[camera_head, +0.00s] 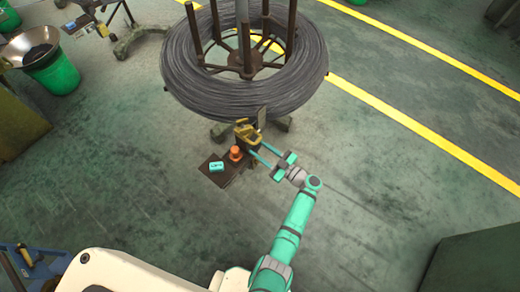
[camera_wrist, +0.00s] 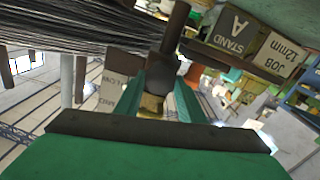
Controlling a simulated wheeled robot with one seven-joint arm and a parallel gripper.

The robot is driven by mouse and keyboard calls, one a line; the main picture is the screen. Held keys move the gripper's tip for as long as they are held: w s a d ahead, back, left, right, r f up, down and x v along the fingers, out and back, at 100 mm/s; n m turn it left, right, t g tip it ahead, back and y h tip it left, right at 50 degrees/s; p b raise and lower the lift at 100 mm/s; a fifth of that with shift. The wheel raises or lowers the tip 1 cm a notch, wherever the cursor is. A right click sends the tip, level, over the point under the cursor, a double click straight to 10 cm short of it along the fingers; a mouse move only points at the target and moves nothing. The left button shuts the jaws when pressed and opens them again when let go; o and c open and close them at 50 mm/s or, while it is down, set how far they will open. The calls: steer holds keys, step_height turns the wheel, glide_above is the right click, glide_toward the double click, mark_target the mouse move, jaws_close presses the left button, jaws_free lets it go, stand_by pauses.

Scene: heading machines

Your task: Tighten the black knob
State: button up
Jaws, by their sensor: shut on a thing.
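The black knob (camera_wrist: 161,75) shows in the wrist view as a dark rounded piece between my two teal fingers, with a dark bar rising from it and a yellow-brass part (camera_wrist: 152,106) just below. My gripper (camera_wrist: 160,88) is shut on the knob, one finger on each side. In the head view my gripper (camera_head: 260,152) reaches to the yellow fixture (camera_head: 246,133) on a small stand below the wire coil. The knob is too small to pick out there. Any turn of the knob cannot be told.
A large grey wire coil (camera_head: 180,75) on an upright spoked stand is right behind the fixture. An orange piece (camera_head: 236,153) and a teal box (camera_head: 217,167) sit on a dark plate beside it. Signs (camera_wrist: 275,53) show in the wrist view.

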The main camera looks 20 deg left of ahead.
steer(key=m, duration=0.5)
steer(key=shift+w, duration=0.1)
steer(key=m, duration=0.5)
steer(key=shift+w+d+m, duration=0.1)
steer(key=shift+m, duration=0.2)
steer(key=m, duration=0.5)
steer(key=shift+f, duration=0.15)
steer(key=shift+f+m, duration=0.1)
steer(key=shift+m, duration=2.2)
steer(key=o, duration=1)
steer(key=shift+o, duration=0.2)
steer(key=v, duration=1.1)
